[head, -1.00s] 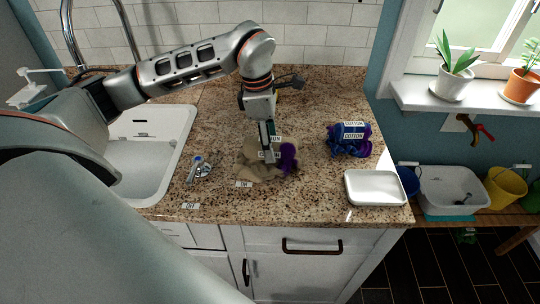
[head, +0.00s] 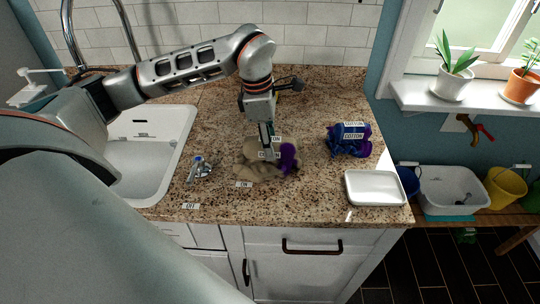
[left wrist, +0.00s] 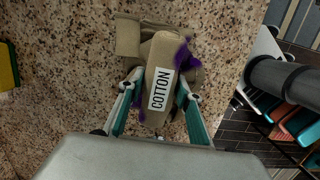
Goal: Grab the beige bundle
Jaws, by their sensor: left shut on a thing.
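The beige bundle (head: 255,170) lies on the speckled granite counter in the head view, with a purple piece (head: 288,158) at its right side. My left gripper (head: 268,152) points down onto it and is shut on it. The gripper hides part of the bundle in the head view. My right gripper is not in view.
A blue and purple bundle (head: 348,139) with COTTON labels and a white tray (head: 375,188) lie to the right. A white sink (head: 140,185) is at left, with a small metal and blue item (head: 200,168) beside it. A yellow sponge-like object (left wrist: 8,66) shows in the wrist view.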

